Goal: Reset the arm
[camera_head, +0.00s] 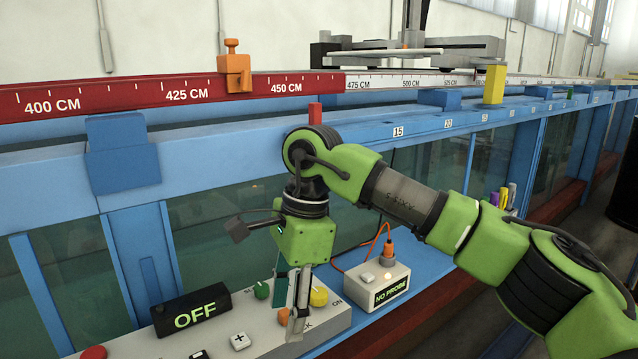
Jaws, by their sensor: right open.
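My right gripper (292,305) hangs from the green arm that comes in from the right and points down. It is open and empty, with its fingers in front of the control panel (262,338). I cannot tell whether a fingertip touches the panel. Partly behind the fingers are a green knob (261,290), a yellow knob (319,297) and an orange knob (283,317). My left gripper is not in view.
A black display (191,311) reads OFF, and a small box (372,285) with an orange plug reads NO PROBE. The blue flume rail (220,147) runs behind my arm. An orange clamp (234,70) and a yellow block (494,84) stand above it.

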